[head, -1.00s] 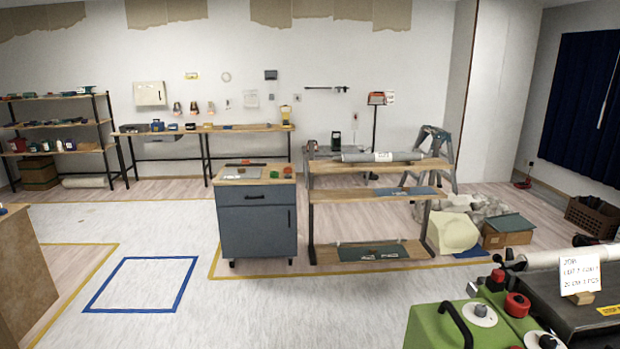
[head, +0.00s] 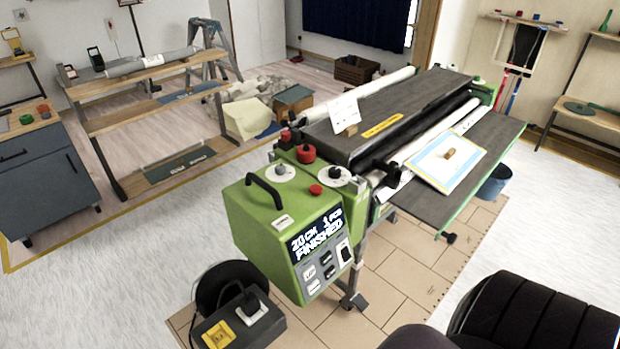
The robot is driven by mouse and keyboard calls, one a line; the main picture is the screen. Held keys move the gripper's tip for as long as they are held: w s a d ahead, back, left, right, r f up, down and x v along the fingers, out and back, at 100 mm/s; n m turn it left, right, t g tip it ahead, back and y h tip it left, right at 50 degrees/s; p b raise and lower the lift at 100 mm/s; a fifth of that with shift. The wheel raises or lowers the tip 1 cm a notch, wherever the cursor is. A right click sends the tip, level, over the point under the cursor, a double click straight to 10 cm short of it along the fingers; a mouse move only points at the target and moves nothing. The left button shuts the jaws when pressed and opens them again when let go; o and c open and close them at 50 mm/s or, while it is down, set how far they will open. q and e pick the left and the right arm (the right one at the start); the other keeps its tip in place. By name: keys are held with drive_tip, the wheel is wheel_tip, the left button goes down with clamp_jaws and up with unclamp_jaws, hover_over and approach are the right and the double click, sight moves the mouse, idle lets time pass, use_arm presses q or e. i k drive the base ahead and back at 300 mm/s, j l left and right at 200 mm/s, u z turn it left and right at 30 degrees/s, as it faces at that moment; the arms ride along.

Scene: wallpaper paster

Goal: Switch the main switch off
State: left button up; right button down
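The green wallpaper paster (head: 265,225) stands in the middle of the head view. Its front display (head: 318,235) is lit and seems to read "20 CM 1 PCS FINISHED". Below the display are several small dark and white switches (head: 326,264) and a white rocker-like part (head: 344,251); their labels are too small to read. Its top carries two white dials, a red button (head: 316,190) and a larger red knob (head: 306,153). I cannot tell for certain which control is the main switch, or its position. Neither of my grippers is in view.
A dark box with a yellow label (head: 219,334) and a plug-like part sits low in front of the paster. A blue bucket (head: 495,182) stands under the paster's right end. A blue-grey cabinet (head: 45,182) and wooden shelf rack (head: 150,112) are left. Pale floor between is clear.

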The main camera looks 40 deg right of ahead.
sight(345, 253)
drive_tip(key=z, duration=1.4)
